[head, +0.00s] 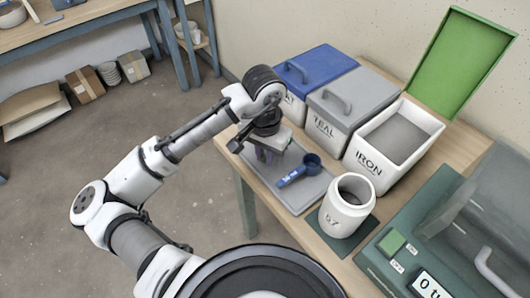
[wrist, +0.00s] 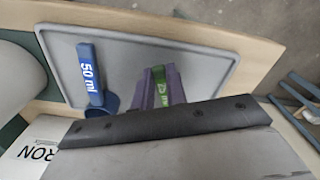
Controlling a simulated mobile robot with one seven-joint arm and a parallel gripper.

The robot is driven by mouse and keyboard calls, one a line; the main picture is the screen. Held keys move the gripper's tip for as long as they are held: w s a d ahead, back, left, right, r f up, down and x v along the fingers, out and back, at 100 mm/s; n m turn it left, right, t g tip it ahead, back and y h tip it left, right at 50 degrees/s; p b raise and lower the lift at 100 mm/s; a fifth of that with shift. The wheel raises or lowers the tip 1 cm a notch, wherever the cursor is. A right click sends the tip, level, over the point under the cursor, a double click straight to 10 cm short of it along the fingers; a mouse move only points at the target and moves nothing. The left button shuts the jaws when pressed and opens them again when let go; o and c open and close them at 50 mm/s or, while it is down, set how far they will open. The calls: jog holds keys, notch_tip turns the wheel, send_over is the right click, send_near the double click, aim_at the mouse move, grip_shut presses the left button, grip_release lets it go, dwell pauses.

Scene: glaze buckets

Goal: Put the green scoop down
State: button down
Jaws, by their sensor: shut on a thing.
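My gripper (head: 266,157) points down over the left back part of the grey tray (head: 304,207). In the wrist view, its purple fingers (wrist: 162,75) are shut on the green scoop (wrist: 161,92), whose narrow green handle with a white label shows between them. The scoop's bowl is hidden. I cannot tell whether the scoop touches the tray. A blue scoop (head: 297,174) lies on the tray, just right of my gripper. Its "50 ml" label shows in the wrist view (wrist: 87,72).
Behind the tray stand a blue-lidded bucket (head: 318,66), a grey-lidded TEAL bucket (head: 345,100) and an open IRON bucket (head: 375,165) with grey contents. A green lid (head: 462,62) stands upright behind. A white jar (head: 345,215) and a green scale (head: 400,250) are to the right.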

jog(key=shift+f, duration=0.2)
jog(key=c, duration=1.4)
grip_release()
jog(key=shift+r, duration=0.1)
notch_tip(320, 180, up, 12)
jog(key=shift+r, duration=0.15)
jog(key=shift+s, duration=0.1)
